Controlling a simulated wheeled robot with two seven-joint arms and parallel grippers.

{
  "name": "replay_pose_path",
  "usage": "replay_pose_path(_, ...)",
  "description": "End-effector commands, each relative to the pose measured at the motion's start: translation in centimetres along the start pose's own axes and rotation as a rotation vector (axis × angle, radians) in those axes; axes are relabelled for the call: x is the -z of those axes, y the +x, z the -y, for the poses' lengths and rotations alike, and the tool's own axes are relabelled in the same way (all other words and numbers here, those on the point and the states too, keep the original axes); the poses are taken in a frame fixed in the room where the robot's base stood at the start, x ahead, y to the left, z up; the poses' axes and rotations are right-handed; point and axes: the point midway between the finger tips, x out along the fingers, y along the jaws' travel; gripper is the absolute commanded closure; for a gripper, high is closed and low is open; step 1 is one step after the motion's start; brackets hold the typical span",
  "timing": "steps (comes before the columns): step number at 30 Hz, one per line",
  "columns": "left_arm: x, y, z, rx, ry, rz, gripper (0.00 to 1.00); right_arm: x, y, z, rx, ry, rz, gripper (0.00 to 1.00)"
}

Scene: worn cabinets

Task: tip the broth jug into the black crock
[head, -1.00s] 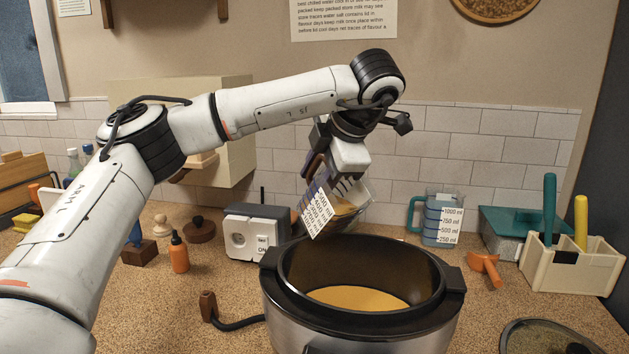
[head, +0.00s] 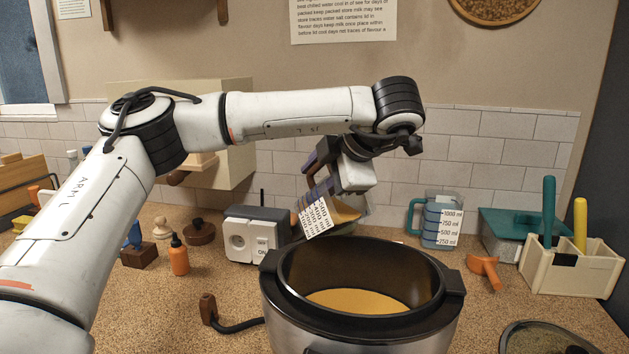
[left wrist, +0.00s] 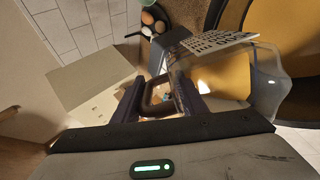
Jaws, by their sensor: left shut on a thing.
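My left gripper (head: 327,180) is shut on the handle of the broth jug (head: 347,213), a clear jug with a white scale label. The jug is tilted over the back rim of the black crock, with amber broth lying towards its lower side. The crock (head: 287,272) stands upright at front centre, open, with yellow-brown broth in its bottom. I see no clear stream between them. In the left wrist view, the fingers (left wrist: 161,98) close around the handle, and the clear jug wall (left wrist: 268,85) is beside the crock's broth. My right gripper is out of view.
A white socket box (head: 252,236) stands behind left of the crock. A blue measuring jug (head: 441,222), an orange scoop (head: 486,268) and a cream caddy (head: 570,266) stand to the right. A corded brown handle (head: 208,308) lies at front left.

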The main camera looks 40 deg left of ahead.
Motion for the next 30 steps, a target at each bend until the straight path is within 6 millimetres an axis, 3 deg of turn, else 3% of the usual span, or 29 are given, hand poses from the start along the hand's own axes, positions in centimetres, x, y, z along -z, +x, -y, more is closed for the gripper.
replay_pose_path(30, -0.10, -1.08, 0.17, -0.210, 0.000, -0.043, 1.00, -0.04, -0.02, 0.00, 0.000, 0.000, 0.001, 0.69)
